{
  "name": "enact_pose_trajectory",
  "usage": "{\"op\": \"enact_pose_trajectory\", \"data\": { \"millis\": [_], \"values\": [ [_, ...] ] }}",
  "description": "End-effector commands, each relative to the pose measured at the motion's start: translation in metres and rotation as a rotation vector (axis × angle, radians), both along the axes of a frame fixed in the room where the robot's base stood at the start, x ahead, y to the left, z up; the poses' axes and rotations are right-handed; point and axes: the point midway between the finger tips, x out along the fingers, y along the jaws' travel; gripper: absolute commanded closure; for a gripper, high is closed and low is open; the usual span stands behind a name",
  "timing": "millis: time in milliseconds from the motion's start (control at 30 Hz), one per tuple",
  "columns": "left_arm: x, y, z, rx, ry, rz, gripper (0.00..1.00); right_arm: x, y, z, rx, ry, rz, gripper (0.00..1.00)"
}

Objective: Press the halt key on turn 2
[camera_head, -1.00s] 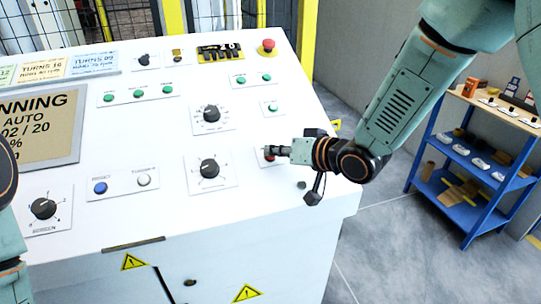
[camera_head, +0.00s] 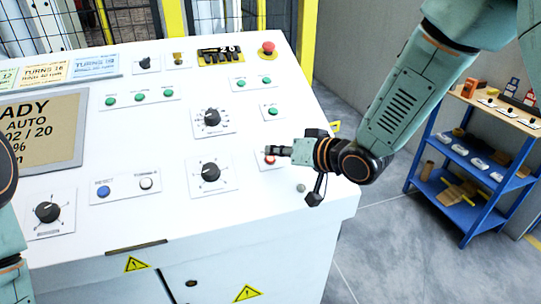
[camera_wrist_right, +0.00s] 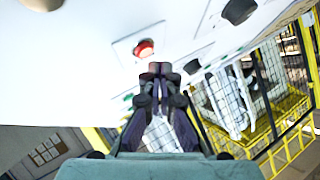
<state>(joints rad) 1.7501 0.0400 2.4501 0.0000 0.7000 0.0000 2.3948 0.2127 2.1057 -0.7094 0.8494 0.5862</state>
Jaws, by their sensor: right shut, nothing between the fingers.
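The red key (camera_head: 269,160) sits on a small white plate at the right side of the sloping control panel (camera_head: 160,215); its label cannot be read. My right gripper (camera_head: 275,150) is shut and empty, its fingertips at the key and partly covering it. In the right wrist view the red key (camera_wrist_right: 144,48) shows just beyond the shut fingertips (camera_wrist_right: 160,70); I cannot tell whether they touch. The display (camera_head: 40,130) at left reads "...ADY", "AUTO" and "02 / 20". My left arm shows at the left edge, its gripper out of view.
A red mushroom button (camera_head: 268,48) stands at the panel's top right. Black dials (camera_head: 211,172) and (camera_head: 211,117) and green buttons (camera_head: 272,113) lie around the key. Blue (camera_head: 103,191) and white (camera_head: 146,183) buttons sit lower left. A blue shelf (camera_head: 480,180) stands at right.

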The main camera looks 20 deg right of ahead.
Motion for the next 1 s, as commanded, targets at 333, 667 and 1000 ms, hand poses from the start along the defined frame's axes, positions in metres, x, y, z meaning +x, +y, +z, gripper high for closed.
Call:
{"op": "enact_pose_trajectory", "data": {
  "millis": [333, 667, 1000],
  "values": [
    [0.0, 0.0, 0.007, 0.0, 0.0, 0.0, 1.0, -0.003, 0.0, 0.007, 0.001, 0.0, 0.0, 1.0],
    [0.0, 0.0, 0.034, 0.0, 0.0, 0.0, 1.0, -0.014, 0.0, 0.034, 0.001, 0.001, 0.0, 1.0],
    [0.0, 0.0, 0.045, 0.0, 0.0, 0.0, 1.0, -0.021, -0.001, 0.045, 0.0, 0.0, 0.0, 1.0]
  ]
}}
